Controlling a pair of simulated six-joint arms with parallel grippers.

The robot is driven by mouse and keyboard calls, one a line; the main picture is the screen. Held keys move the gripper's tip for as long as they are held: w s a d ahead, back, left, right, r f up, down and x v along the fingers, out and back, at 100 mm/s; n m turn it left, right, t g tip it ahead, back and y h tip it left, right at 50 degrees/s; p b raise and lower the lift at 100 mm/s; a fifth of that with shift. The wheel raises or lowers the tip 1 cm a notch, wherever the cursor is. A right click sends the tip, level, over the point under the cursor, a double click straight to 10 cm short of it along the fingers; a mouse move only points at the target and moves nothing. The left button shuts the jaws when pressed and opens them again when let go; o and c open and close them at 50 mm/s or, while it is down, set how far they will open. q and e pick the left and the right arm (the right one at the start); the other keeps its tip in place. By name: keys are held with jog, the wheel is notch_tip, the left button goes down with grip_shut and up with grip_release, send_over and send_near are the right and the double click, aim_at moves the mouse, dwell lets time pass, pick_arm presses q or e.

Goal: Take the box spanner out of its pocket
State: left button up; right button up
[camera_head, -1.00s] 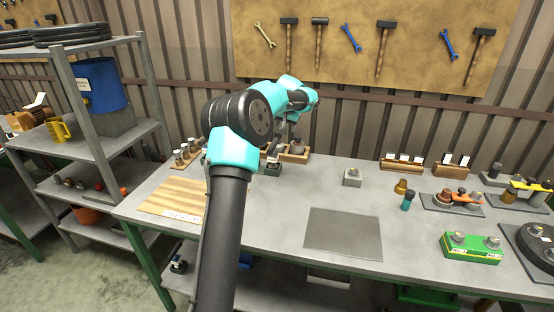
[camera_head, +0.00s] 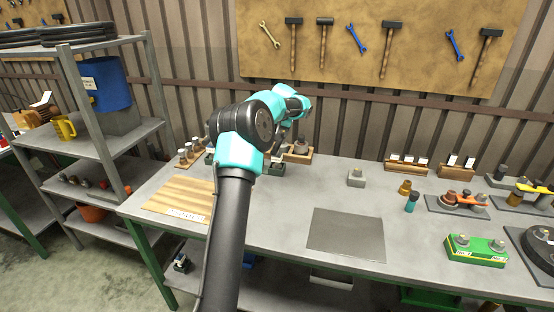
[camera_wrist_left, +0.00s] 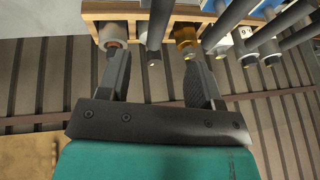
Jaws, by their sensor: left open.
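My left gripper (camera_wrist_left: 158,85) is open in the left wrist view, its two fingers pointing up the picture at a wooden rack (camera_wrist_left: 135,8) with pockets. A dark tubular tool (camera_wrist_left: 160,22) stands out of the rack between the fingertips, apart from both. More dark rods (camera_wrist_left: 230,18) lie to the right, and a brass piece (camera_wrist_left: 186,36) is near the right fingertip. I cannot tell for sure which one is the box spanner. In the head view the arm hides most of the gripper (camera_head: 287,136), which is at the back of the bench by a wooden holder (camera_head: 299,152).
The bench (camera_head: 280,210) has a grey mat (camera_head: 345,234) and a wooden board (camera_head: 178,198), with free room around them. Small bottles (camera_head: 188,152) stand left of the arm. A green box (camera_head: 475,249) and several fittings fill the right side. A shelf (camera_head: 90,147) stands at left.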

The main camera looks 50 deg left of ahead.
aim_at(277, 144)
pick_arm(q)
jog(key=x, duration=0.5)
jog(key=shift+w+a+f, duration=0.1)
jog(key=shift+f, duration=0.25)
jog(key=shift+x, duration=2.6)
jog(key=shift+w+r, duration=0.1)
grip_shut()
